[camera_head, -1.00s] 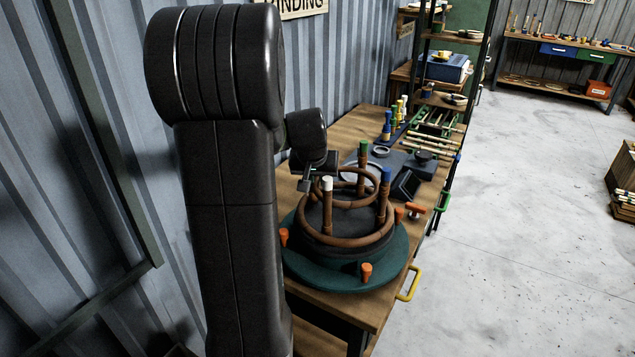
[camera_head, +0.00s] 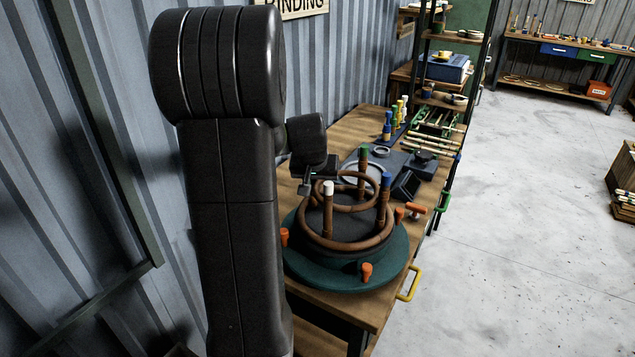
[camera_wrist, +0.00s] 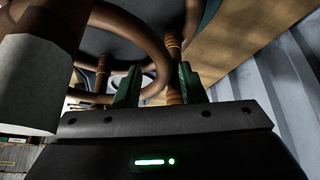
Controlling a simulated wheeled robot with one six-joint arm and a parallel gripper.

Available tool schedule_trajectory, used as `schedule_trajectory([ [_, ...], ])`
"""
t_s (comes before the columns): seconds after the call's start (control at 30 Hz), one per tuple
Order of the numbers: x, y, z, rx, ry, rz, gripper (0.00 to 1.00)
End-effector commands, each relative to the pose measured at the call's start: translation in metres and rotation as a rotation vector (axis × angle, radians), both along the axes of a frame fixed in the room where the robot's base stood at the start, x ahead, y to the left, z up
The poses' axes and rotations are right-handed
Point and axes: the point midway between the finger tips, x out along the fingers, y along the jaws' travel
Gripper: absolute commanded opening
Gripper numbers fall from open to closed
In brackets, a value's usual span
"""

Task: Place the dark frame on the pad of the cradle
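The dark frame (camera_head: 343,246) is brown rattan, with a large lower ring, smaller upper rings and posts capped white, green and blue. It sits low over the cradle (camera_head: 330,276), a round teal base with orange pegs and a dark pad (camera_head: 342,233). I cannot tell whether its lower ring touches the pad. My gripper (camera_head: 305,188) is at the frame's upper left side. In the wrist view its green fingers (camera_wrist: 158,88) stand either side of the frame's rattan (camera_wrist: 148,45); the exact contact is unclear. The white-capped post (camera_wrist: 30,85) is close at left there.
The cradle stands on a wooden bench (camera_head: 355,312) against a corrugated wall. Behind it are a grey ring (camera_head: 382,151), dark blocks (camera_head: 405,186), bottles (camera_head: 387,127) and a rack of sticks (camera_head: 437,127). A yellow handle (camera_head: 409,284) juts from the bench's right edge.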

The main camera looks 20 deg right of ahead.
Motion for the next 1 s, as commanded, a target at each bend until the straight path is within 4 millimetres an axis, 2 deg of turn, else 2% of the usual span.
schedule_trajectory([
  [0.6,-0.042,0.024,0.094,-0.001,-0.004,0.001,0.37],
  [0.77,-0.047,0.028,0.104,0.000,-0.002,0.001,0.37],
  [1.0,-0.049,0.028,0.106,0.000,-0.001,0.000,0.37],
])
